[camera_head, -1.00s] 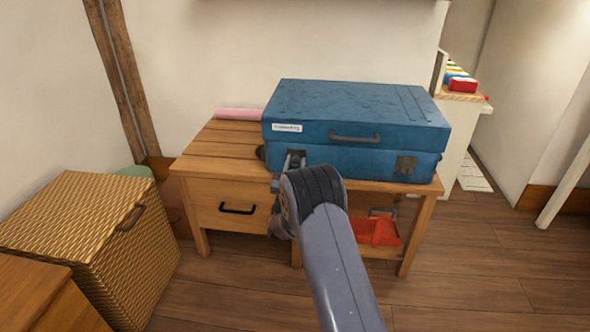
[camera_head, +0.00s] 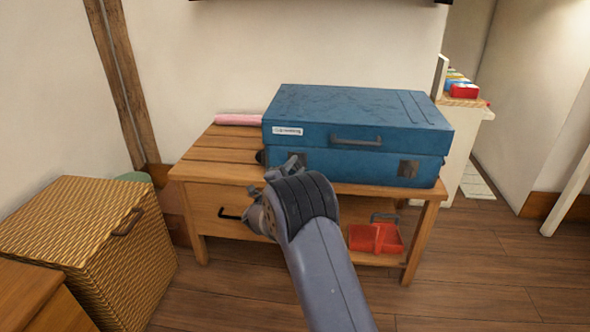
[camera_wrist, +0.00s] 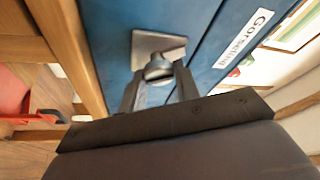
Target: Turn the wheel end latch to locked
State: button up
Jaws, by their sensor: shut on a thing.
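A blue suitcase (camera_head: 350,108) lies flat on a wooden table. The latch at its left end, next to a dark wheel (camera_head: 261,157), is mostly hidden behind my gripper in the head view. In the wrist view its square metal plate (camera_wrist: 150,43) and round grey knob (camera_wrist: 158,68) show on the blue side. My gripper (camera_wrist: 157,80) has its two fingers on either side of the knob, shut on it. In the head view my gripper (camera_head: 284,167) is at the suitcase's left front. The other latch (camera_head: 408,170) is at the right front. The knob's locked or unlocked mark cannot be read.
The wooden table (camera_head: 190,160) has a drawer with a black handle (camera_head: 230,214) and a lower shelf holding a red object (camera_head: 376,238). A wicker hamper (camera_head: 90,240) stands at left.

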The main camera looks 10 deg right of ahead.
jog(key=m+g, duration=0.1)
jog(key=m, duration=0.2)
jog(key=m+g, duration=0.1)
jog(key=m, duration=0.1)
jog(key=shift+m+y, duration=0.4)
dwell(0.3)
jog(key=o, duration=0.9)
jog(key=shift+o, duration=0.2)
jog(key=p+v, duration=0.3)
jog(key=v, duration=0.7)
jog(key=shift+s+a, duration=0.25)
jog(key=shift+a, duration=0.05)
